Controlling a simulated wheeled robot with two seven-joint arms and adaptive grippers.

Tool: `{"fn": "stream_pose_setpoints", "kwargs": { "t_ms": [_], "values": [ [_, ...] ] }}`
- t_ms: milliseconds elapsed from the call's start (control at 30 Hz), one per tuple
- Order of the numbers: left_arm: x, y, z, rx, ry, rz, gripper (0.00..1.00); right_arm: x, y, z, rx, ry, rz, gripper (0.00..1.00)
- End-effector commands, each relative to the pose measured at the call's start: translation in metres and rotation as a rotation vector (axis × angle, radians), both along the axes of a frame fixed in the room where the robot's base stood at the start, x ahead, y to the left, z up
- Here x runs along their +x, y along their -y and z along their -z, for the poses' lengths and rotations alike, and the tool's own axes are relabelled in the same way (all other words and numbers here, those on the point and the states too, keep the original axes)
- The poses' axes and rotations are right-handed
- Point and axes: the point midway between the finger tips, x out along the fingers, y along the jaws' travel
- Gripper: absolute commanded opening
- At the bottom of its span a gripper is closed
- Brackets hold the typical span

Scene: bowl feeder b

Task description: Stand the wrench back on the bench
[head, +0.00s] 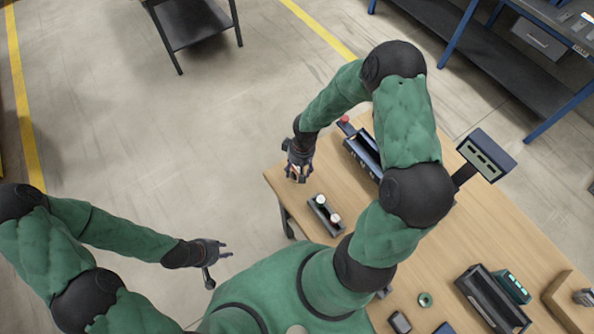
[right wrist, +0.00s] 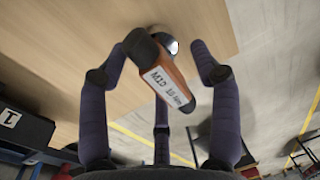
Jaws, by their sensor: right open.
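The wrench (right wrist: 170,78) is orange and black with a white label and a round, shiny part at its top end in the right wrist view. It lies between the spread fingers of my right gripper (right wrist: 165,62), which is open around it. I cannot tell whether the fingers touch it or whether it stands or leans. In the head view my right gripper (head: 297,172) is at the bench's (head: 285,187) far left corner and mostly hides the wrench. My left gripper (head: 222,255) is open and empty, over the floor left of the bench.
A dark holder (head: 325,215) with two small round-topped items stands near the right gripper. A long dark tray (head: 362,150) lies behind it. A green ring (head: 425,299) and a dark open bin (head: 492,298) are at the lower right. The bench edge drops to open floor.

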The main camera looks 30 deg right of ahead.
Motion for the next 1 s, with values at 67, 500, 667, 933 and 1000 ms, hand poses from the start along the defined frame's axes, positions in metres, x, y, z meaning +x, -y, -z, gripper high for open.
{"fn": "stream_pose_setpoints", "kwargs": {
  "t_ms": [67,500,667,933,1000],
  "values": [
    [0.0,0.0,-0.003,0.0,0.0,0.0,0.32,0.001,0.002,-0.02,-0.001,0.005,0.001,0.63],
    [0.0,0.0,-0.007,0.0,0.0,0.0,0.32,-0.001,0.009,-0.082,0.0,0.0,-0.002,0.63],
    [0.0,0.0,-0.007,0.0,0.0,0.0,0.32,-0.001,0.009,-0.086,0.0,0.0,-0.001,0.63],
    [0.0,0.0,-0.007,0.0,0.0,0.0,0.32,-0.001,0.009,-0.086,0.0,0.0,-0.001,0.63],
    [0.0,0.0,-0.007,0.0,0.0,0.0,0.32,-0.001,0.009,-0.085,0.001,-0.001,-0.001,0.63]
  ]
}}
